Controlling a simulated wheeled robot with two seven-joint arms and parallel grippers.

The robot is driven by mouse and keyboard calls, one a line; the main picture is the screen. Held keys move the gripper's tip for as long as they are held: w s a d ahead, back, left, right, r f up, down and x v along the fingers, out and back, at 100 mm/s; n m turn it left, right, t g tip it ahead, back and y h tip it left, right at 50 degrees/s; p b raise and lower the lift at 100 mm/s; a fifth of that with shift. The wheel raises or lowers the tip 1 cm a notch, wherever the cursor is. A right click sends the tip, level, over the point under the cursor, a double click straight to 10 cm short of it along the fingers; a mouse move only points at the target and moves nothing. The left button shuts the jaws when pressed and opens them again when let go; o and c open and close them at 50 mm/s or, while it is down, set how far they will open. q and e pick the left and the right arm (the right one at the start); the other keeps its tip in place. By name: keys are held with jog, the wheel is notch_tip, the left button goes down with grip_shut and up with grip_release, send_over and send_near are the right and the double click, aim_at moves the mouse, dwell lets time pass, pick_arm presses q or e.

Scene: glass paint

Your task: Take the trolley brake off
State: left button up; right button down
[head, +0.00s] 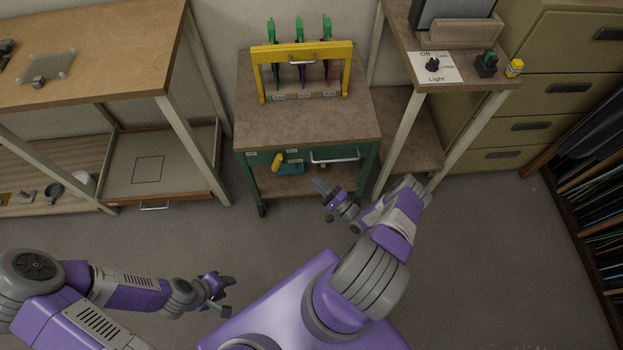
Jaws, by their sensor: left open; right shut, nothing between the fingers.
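The trolley (308,128) has a brown top, a green frame and dark wheels, and stands against the wall in the middle of the head view. A yellow lever-like part (277,161) shows at its front left, below the top; I cannot tell for sure whether it is the brake. My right gripper (321,190) is shut and empty, in front of the trolley's lower part, to the right of and below the yellow part and apart from it. My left gripper (228,296) is open and empty over the floor, well short of the trolley.
A yellow rack (301,50) with hanging green-handled tools stands on the trolley. A silver handle (335,157) crosses its front. A workbench (90,60) is at left, a small table with a light switch (433,66) at right. The floor (250,250) in front is clear.

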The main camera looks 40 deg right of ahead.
aim_at(277, 163)
jog(key=w+a+r+b, duration=0.1)
jog(key=w+a+r, duration=0.2)
jog(key=w, duration=0.6)
jog(key=shift+w+a+r+b, duration=0.2)
jog(key=shift+w+a+b, duration=0.15)
jog(key=shift+a, duration=0.55)
